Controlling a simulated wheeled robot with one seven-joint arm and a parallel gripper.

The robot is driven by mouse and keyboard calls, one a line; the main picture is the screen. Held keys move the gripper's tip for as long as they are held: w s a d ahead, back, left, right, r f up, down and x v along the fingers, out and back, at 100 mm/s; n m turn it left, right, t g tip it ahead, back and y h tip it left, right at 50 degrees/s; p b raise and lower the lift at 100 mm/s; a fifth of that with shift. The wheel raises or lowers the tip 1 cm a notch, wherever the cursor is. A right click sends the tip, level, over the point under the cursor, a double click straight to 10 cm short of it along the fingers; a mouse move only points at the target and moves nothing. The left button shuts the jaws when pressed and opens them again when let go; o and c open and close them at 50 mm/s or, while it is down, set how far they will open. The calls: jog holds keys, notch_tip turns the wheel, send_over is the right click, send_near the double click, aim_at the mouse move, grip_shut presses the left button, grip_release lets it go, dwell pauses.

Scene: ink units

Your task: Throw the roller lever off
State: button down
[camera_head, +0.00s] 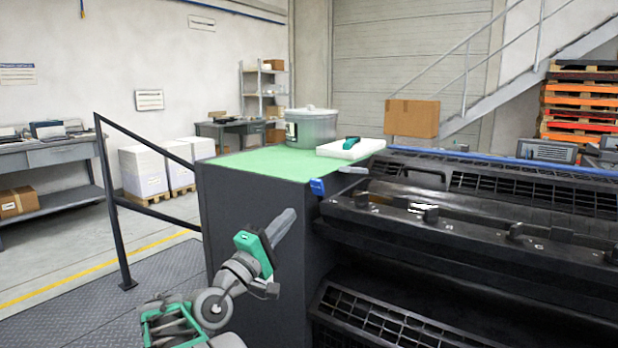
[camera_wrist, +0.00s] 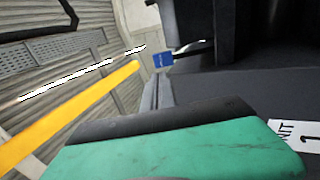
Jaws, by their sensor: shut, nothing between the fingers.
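The lever with a blue end (camera_head: 317,186) sticks out at the left end of the black press unit, by the corner of the green-topped cabinet. In the wrist view its blue end (camera_wrist: 163,60) shows ahead, with a thin shaft running right to the dark unit. I cannot tell which position the lever is in. My gripper (camera_head: 287,219) is shut and empty, in front of the cabinet's dark side, below and left of the blue end in the picture. In the wrist view its closed grey fingers (camera_wrist: 157,93) point towards the blue end, apart from it.
The dark cabinet (camera_head: 255,235) stands close beside my gripper. On its green top (camera_head: 235,166) are a grey bucket (camera_head: 311,128) and a white block (camera_head: 350,149). A black handrail (camera_head: 113,200) stands at left. The floor between is clear.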

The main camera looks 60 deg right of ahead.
aim_at(316, 186)
jog(key=p+x, duration=0.3)
jog(key=x, duration=0.6)
jog(key=shift+s+f, duration=0.1)
jog(key=shift+f, duration=0.05)
jog(key=shift+d+r, duration=0.25)
jog(key=shift+d, duration=0.2)
